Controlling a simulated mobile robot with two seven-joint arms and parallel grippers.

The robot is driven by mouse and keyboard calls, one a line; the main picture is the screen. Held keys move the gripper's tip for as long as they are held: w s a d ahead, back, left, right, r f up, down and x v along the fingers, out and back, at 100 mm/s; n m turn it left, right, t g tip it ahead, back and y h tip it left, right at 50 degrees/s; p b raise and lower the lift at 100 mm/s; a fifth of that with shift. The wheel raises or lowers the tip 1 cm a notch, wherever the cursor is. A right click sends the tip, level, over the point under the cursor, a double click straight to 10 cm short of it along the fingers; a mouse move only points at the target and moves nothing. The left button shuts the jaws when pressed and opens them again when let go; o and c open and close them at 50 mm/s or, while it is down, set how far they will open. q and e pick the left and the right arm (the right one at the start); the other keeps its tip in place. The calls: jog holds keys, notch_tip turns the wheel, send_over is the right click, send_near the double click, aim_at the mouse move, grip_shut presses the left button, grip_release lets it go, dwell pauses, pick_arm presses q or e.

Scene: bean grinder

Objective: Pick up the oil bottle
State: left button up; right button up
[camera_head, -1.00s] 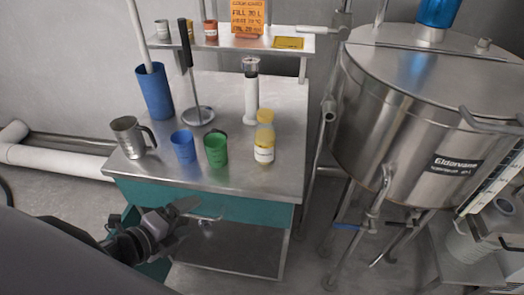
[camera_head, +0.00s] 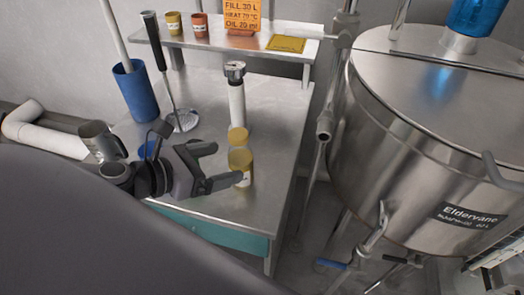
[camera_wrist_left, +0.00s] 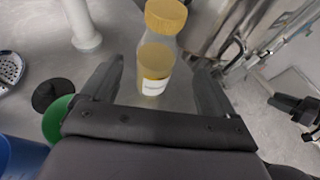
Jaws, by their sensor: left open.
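The oil bottle (camera_head: 241,162) has a yellow cap, yellow contents and a white label. It stands upright on the steel table. My left gripper (camera_head: 222,167) is open just left of it in the head view, with its fingers pointing at the bottle. In the left wrist view the bottle (camera_wrist_left: 157,62) shows between the two open fingers (camera_wrist_left: 155,88), which do not visibly press on it. The lower finger overlaps part of the bottle in the head view. My right gripper is not in view.
A white cylinder with a metal top (camera_head: 236,98) stands behind the bottle. A green cup (camera_wrist_left: 58,118) and a blue cup (camera_wrist_left: 18,155) are close by the gripper. A metal jug (camera_head: 100,140) and blue holder (camera_head: 134,92) stand left. A large steel kettle (camera_head: 420,140) is right.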

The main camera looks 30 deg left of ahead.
aim_at(230, 158)
pick_arm(q)
jog(key=shift+w+d, duration=0.2)
jog(key=shift+w, duration=0.3)
jog(key=shift+w+d+f+b, duration=0.15)
jog(key=shift+w+f+b, duration=0.15)
jog(key=shift+w+b, duration=0.25)
jog(key=shift+w+d, duration=0.1)
jog(key=shift+w, duration=0.1)
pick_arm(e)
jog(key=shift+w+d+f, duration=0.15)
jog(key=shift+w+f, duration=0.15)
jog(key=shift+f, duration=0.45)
pick_arm(q)
jog(key=shift+w+f, duration=0.1)
jog(key=shift+w+d+f+b, duration=0.2)
jog(key=shift+w+b, duration=0.15)
jog(key=shift+w, duration=0.2)
jog(key=shift+x, duration=1.2)
jog(key=shift+w+d+f, duration=0.15)
jog(key=shift+w+f, duration=0.15)
jog(key=shift+w, duration=0.35)
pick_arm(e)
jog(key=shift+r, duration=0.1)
